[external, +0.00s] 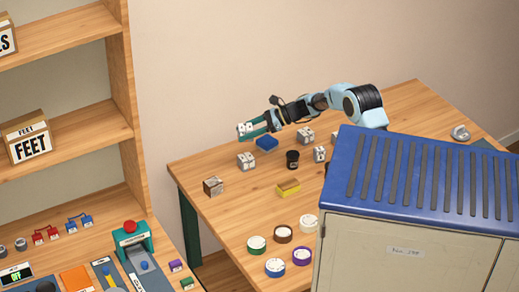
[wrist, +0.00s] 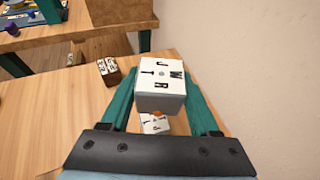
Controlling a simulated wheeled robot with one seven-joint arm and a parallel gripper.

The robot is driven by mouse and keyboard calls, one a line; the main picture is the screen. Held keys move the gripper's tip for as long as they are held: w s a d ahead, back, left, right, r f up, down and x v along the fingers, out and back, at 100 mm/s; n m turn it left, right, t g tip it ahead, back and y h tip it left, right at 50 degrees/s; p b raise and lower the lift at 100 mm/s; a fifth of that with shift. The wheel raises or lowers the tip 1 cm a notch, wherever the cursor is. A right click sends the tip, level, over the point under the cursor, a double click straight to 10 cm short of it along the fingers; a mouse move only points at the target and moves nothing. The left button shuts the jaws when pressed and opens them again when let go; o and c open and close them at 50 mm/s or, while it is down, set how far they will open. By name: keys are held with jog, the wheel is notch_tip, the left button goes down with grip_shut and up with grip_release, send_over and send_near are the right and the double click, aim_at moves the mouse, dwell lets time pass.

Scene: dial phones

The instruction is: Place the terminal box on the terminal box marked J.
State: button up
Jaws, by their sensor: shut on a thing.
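My gripper (external: 252,128) has teal fingers and is shut on a white terminal box (wrist: 161,98), held in the air over the left part of the table. The held box's top face carries dark letters, among them J, W and R, around a small central dot. It also shows in the external view (external: 243,130). Another white lettered terminal box (external: 246,161) stands on the table below it, apart from it. In the wrist view this lower box (wrist: 155,125) is partly hidden behind the held one; its letters are too small to read surely.
A brown lettered box (external: 213,187) stands near the table's left edge. A blue block (external: 267,143), a black cup (external: 292,159), a yellow block (external: 288,188) and grey-white boxes (external: 306,137) (external: 320,154) stand to the right. Several round dials (external: 283,234) lie in front. A shelf (external: 128,110) rises at left.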

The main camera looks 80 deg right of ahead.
aim_at(246, 157)
jog(key=shift+f+p, duration=0.55)
jog(key=shift+f, duration=3.3)
jog(key=shift+f, duration=0.1)
jog(key=o, duration=1.4)
jog(key=shift+f, duration=0.1)
jog(key=shift+r, duration=0.3)
jog(key=b+v, duration=0.2)
jog(key=v, duration=1)
jog(key=shift+f, duration=0.1)
